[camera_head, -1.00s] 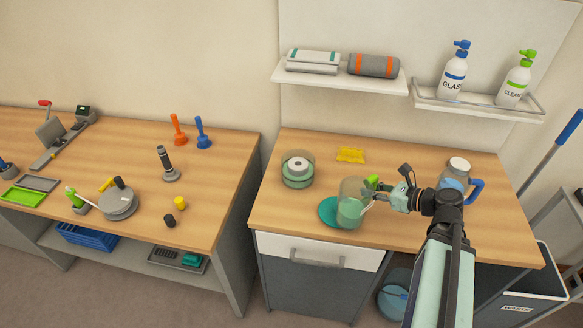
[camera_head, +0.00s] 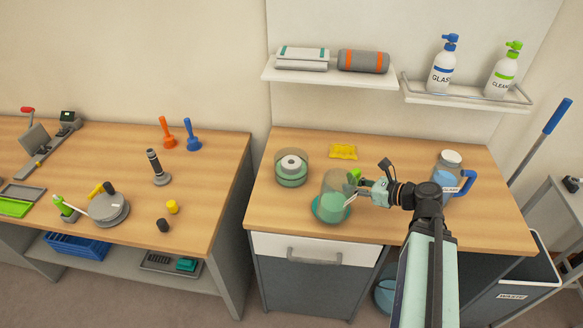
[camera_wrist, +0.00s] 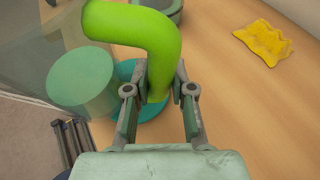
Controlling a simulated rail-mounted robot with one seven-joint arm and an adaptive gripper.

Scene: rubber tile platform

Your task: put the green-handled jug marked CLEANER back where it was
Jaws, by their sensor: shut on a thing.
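The green-handled jug (camera_head: 333,204) is clear, with green liquid inside and a pale label seen edge-on that I cannot read. My gripper (camera_wrist: 158,90) is shut on its bright green handle (camera_wrist: 150,35). In the head view the jug is upright over the round teal mat (camera_head: 317,217) on the right-hand bench. In the wrist view the teal mat (camera_wrist: 152,112) shows below the handle, with the jug body to the left. I cannot tell whether the jug's base touches the mat.
A blue-handled jug (camera_head: 449,172) stands right of my gripper.

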